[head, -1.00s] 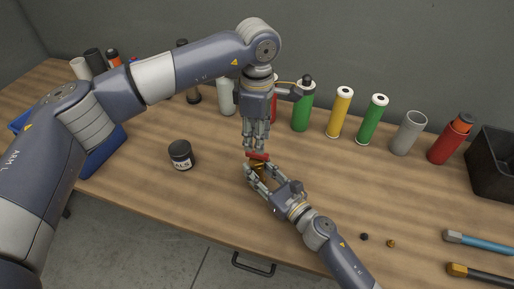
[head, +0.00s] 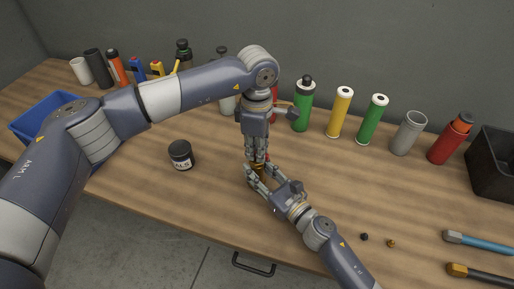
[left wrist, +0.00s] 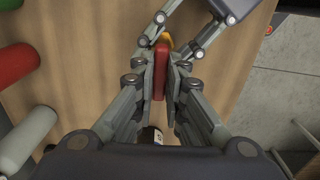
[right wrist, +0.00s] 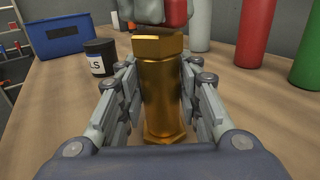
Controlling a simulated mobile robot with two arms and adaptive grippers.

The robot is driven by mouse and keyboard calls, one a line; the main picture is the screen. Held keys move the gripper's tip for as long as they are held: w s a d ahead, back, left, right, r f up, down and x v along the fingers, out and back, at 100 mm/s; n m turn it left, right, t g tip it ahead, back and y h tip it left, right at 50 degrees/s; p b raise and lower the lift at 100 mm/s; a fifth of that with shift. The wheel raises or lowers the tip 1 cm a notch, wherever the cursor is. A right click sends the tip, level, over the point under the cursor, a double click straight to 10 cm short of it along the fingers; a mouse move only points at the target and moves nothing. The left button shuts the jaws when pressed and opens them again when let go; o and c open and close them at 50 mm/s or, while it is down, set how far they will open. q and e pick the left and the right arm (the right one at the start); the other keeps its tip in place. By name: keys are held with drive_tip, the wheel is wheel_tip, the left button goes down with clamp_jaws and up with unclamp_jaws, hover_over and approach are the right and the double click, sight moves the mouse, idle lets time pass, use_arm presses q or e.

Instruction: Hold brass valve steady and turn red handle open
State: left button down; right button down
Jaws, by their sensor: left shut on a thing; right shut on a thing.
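The brass valve (right wrist: 162,90) stands upright on the table in the right wrist view, between the fingers of my right gripper (right wrist: 162,100), which is shut on its body. In the head view the valve (head: 259,168) is mostly hidden by both grippers. The red handle (left wrist: 160,72) is clamped between the finger pads of my left gripper (left wrist: 160,75), seen in the left wrist view. A bit of the red handle (right wrist: 176,12) shows above the valve in the right wrist view. In the head view my left gripper (head: 258,160) comes down from above and my right gripper (head: 260,180) from the lower right.
A dark jar (head: 180,155) stands left of the valve. Several bottles and cylinders, including a yellow one (head: 339,112), line the back. A blue bin (head: 40,118) is at left, a black bin (head: 492,165) at right.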

use_arm(q)
drive_tip(key=shift+n, duration=0.4)
drive_tip(key=n, duration=0.3)
drive_tip(key=shift+n, duration=0.4)
drive_tip(key=n, duration=1.3)
drive_tip(key=shift+w, duration=0.1)
use_arm(e)
drive_tip(key=shift+f, duration=0.1)
use_arm(q)
drive_tip(key=shift+n, duration=0.4)
drive_tip(key=c, duration=1.6)
unclamp_jaws()
drive_tip(key=shift+c, duration=0.2)
drive_tip(key=shift+r, duration=0.1)
